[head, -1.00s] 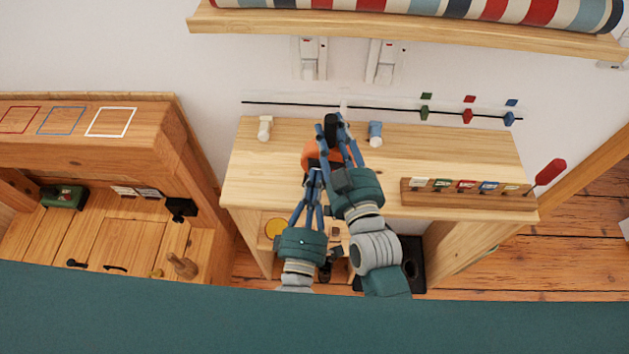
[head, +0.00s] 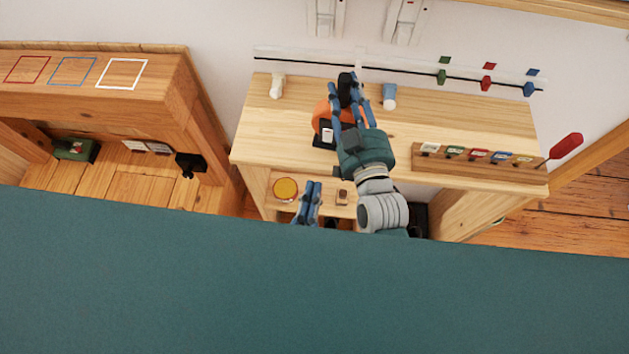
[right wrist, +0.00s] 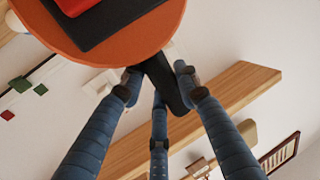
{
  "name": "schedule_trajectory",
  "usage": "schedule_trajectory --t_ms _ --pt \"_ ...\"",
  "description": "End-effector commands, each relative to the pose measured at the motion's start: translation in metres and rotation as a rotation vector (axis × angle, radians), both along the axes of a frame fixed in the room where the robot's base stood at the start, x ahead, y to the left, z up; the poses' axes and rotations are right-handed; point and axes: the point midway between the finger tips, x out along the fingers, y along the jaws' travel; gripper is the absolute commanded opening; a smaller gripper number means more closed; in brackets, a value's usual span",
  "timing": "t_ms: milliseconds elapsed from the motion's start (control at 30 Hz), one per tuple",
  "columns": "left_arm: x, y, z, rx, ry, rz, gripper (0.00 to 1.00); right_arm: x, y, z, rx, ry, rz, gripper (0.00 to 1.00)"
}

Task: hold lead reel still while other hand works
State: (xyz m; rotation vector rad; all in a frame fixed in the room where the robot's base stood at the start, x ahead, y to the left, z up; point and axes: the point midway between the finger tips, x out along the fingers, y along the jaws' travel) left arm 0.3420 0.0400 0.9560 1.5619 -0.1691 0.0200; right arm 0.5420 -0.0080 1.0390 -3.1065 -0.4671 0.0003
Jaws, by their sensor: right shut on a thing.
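The lead reel (head: 322,117) is orange, with a black part on its front, and stands on the wooden bench top. My right gripper (head: 347,92) is over it, its blue fingers closed around a black grip on the reel. In the right wrist view the reel's orange disc (right wrist: 125,38) fills the top, and the fingers close on the black grip (right wrist: 165,82). My left gripper (head: 311,186) is apart from the reel, below it in the picture, by the bench's front. Its fingers are close together; I cannot tell whether they are fully shut.
The bench top (head: 290,137) carries a white cylinder (head: 277,87), a blue-and-white one (head: 389,96) and a labelled rack (head: 470,160). A yellow-topped round item (head: 285,189) sits on the lower shelf. A wooden cabinet (head: 170,85) stands left. Bench space left of the reel is clear.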

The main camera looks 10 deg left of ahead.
Motion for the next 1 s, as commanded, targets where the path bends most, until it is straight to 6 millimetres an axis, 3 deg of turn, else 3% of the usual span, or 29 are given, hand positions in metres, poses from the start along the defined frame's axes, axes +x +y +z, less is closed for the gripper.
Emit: schedule_trajectory --t_ms 300,333,400,433,767,1000 --pt "0.000 0.000 0.000 0.000 0.000 0.000 0.00 0.000 0.000 0.000 0.001 0.000 0.000 0.00" --pt "0.000 0.000 0.000 0.000 0.000 0.000 0.00 0.000 0.000 0.000 0.001 0.000 0.000 0.37" --pt "0.000 0.000 0.000 0.000 0.000 0.000 0.00 0.000 0.000 0.000 0.001 0.000 0.000 0.51" --pt "0.000 0.000 0.000 0.000 0.000 0.000 0.00 0.000 0.000 0.000 0.001 0.000 0.000 0.53" --pt "0.000 0.000 0.000 0.000 0.000 0.000 0.00 -0.003 -0.001 -0.001 -0.001 0.003 0.000 0.53" --pt "0.000 0.000 0.000 0.000 0.000 0.000 0.00 -0.037 -0.011 -0.003 -0.002 0.007 0.001 0.53"
